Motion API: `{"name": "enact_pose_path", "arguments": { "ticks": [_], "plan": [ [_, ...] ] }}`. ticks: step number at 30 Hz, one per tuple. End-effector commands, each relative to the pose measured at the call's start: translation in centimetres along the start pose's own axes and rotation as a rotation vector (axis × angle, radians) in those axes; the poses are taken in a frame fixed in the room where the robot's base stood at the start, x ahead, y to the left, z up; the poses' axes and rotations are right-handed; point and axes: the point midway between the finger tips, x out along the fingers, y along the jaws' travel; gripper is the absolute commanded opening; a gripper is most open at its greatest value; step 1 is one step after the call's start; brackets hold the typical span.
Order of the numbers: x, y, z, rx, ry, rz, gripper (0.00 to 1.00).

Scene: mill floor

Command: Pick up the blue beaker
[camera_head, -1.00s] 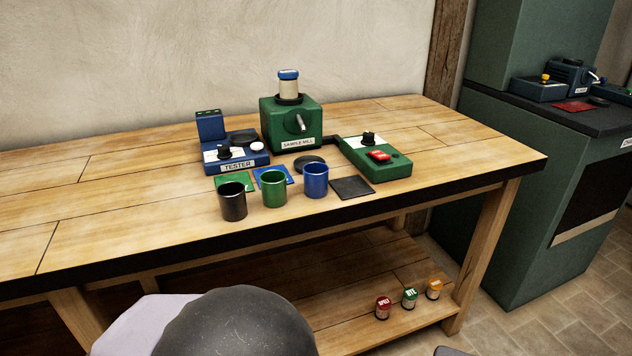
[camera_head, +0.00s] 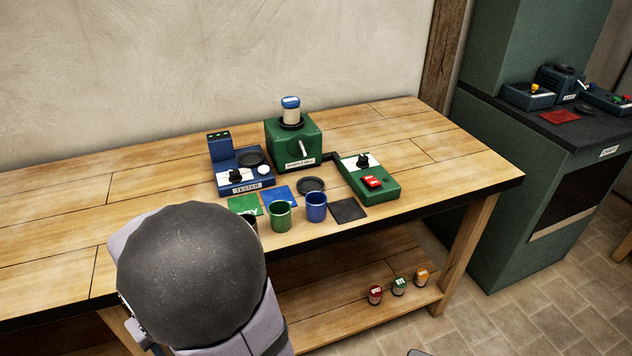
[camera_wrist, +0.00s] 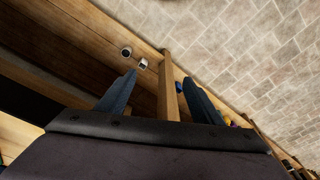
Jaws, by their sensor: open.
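The blue beaker (camera_head: 316,206) stands upright near the front edge of the wooden bench in the head view, at the right end of a row. The green beaker (camera_head: 280,216) stands just left of it. A black beaker (camera_head: 251,222) is mostly hidden behind my arm. My gripper (camera_wrist: 160,98) shows in the wrist view, its two dark fingers wide apart with nothing held between them. It faces the floor and the bench's lower part; the blue beaker cannot be made out there. My gripper's fingers are not visible in the head view.
Behind the beakers are the blue tester (camera_head: 240,177), the green sample mill (camera_head: 293,143) and a green switch box (camera_head: 369,180). A black mat (camera_head: 348,210) lies right of the blue beaker. Small jars (camera_head: 398,286) stand on the lower shelf. The bench top's left is clear.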

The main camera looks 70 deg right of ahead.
Motion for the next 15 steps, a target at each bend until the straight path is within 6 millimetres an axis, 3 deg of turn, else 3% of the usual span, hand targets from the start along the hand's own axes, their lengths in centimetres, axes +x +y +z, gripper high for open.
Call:
{"name": "enact_pose_path", "arguments": {
  "ticks": [1,11,15],
  "plan": [
    [-3.0,0.8,-1.1,0.025,0.011,0.004,0.60],
    [-11.4,5.9,-5.7,0.157,0.091,0.035,0.60],
    [-15.0,9.4,-7.5,0.237,0.126,0.058,0.60]
  ]
}}
